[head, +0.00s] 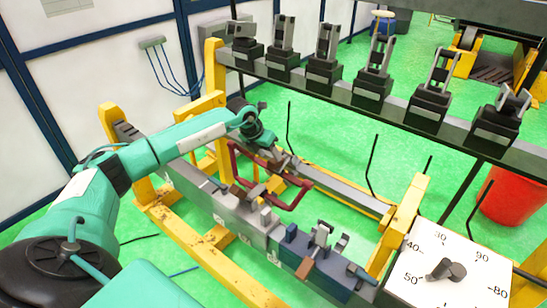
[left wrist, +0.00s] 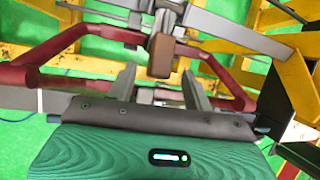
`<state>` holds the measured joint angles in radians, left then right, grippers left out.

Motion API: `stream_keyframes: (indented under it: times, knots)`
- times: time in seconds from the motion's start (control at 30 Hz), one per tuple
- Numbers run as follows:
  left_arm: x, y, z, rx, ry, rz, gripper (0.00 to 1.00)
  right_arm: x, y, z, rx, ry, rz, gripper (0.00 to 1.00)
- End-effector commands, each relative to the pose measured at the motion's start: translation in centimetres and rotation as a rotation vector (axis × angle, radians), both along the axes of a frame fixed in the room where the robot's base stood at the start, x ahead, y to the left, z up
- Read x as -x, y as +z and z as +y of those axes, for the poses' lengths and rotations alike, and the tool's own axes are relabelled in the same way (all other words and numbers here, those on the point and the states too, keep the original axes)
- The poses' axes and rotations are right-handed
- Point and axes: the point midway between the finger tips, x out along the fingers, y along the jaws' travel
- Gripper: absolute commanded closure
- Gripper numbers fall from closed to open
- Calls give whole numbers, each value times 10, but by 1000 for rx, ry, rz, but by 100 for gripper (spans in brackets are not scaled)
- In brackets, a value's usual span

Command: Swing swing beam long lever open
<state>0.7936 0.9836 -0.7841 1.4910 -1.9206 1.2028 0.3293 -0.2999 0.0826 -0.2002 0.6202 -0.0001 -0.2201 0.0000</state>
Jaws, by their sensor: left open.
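A dark red bent-tube lever (head: 296,196) lies over the grey beam of the yellow frame in the head view. In the left wrist view the red tube (left wrist: 46,54) runs across the picture on both sides of my fingers. A brown block (left wrist: 161,54) on a grey clamp part shows just beyond the fingertips. My left gripper (head: 280,160) is over the far part of the red tube, open, with nothing seen between its fingers (left wrist: 158,85). Whether a finger touches the tube cannot be told. My right gripper is not in view.
A blue clamp fixture (head: 325,262) sits on the near end of the beam. A rail with several black clamps (head: 373,82) stands behind. A white dial board (head: 460,280) is at the lower right, a red bucket (head: 509,195) beyond it. Green floor (head: 340,140) shows between the frames.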

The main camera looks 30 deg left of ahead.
Motion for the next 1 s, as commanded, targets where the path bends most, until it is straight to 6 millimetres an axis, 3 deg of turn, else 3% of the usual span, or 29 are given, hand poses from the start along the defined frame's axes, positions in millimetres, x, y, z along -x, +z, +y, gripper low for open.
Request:
stream_keyframes:
  times: [0.3, 0.67, 0.93, 1.0]
  knots:
    - [-17, -39, -9, 3, 1, 0, 49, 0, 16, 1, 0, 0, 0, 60]
    - [-19, -46, -9, 1, 0, -1, 49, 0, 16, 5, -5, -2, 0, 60]
    - [-19, -46, -9, 1, 0, -1, 98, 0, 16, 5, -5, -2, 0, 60]
    - [-19, -46, -9, 1, 0, -1, 100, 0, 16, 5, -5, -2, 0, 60]
